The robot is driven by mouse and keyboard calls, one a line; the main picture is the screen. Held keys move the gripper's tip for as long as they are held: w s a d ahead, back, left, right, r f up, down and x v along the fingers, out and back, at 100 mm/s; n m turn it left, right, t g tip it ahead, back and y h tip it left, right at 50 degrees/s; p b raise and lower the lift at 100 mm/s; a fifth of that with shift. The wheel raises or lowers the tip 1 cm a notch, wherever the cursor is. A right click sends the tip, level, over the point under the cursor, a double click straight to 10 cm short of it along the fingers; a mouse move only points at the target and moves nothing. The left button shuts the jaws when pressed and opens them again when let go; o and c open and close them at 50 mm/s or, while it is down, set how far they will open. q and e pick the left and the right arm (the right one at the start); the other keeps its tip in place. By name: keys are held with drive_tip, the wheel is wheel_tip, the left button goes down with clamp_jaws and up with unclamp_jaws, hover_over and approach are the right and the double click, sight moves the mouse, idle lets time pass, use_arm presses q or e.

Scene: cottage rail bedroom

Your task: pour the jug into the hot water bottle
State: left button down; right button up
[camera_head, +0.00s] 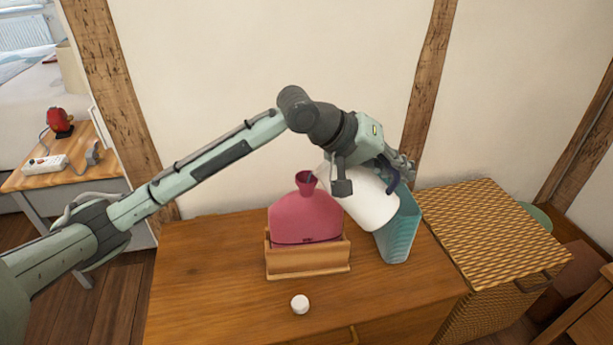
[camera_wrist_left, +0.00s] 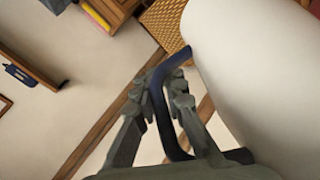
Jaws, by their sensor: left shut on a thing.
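The dark pink hot water bottle (camera_head: 306,221) stands upright in a wooden holder (camera_head: 308,262) on the dresser, its funnel-shaped neck (camera_head: 306,182) open at the top. The white jug (camera_head: 366,205) is tilted, its spout end at the bottle's neck; whether water flows is not visible. My left gripper (camera_head: 386,167) is shut on the jug's dark blue handle, to the right of the bottle. In the left wrist view, the fingers (camera_wrist_left: 172,100) close around the handle (camera_wrist_left: 160,110) beside the jug's white body (camera_wrist_left: 265,70). My right gripper is not in view.
A teal ribbed container (camera_head: 400,232) stands right behind and below the jug. A small white cap (camera_head: 299,304) lies at the dresser's front. A woven hamper (camera_head: 490,235) stands at right. The dresser top (camera_head: 205,275) is clear at left.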

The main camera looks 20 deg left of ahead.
use_arm(q)
drive_tip(key=shift+w+a+r+n+h, duration=0.1)
drive_tip(key=shift+a+r+n+h, duration=0.15)
drive_tip(key=shift+r+h, duration=0.4)
drive_tip(key=shift+a+r+n+h, duration=0.15)
drive_tip(key=shift+a+r+h, duration=0.1)
drive_tip(key=shift+r, duration=0.65)
idle(1.9)
drive_tip(key=shift+a+r+n+h, duration=0.15)
drive_tip(key=shift+a+r+h, duration=0.25)
drive_tip(key=shift+r, duration=0.2)
drive_tip(key=shift+a+r+n+h, duration=0.15)
drive_tip(key=shift+a+r+h, duration=0.2)
drive_tip(key=shift+r, duration=0.2)
idle(2.3)
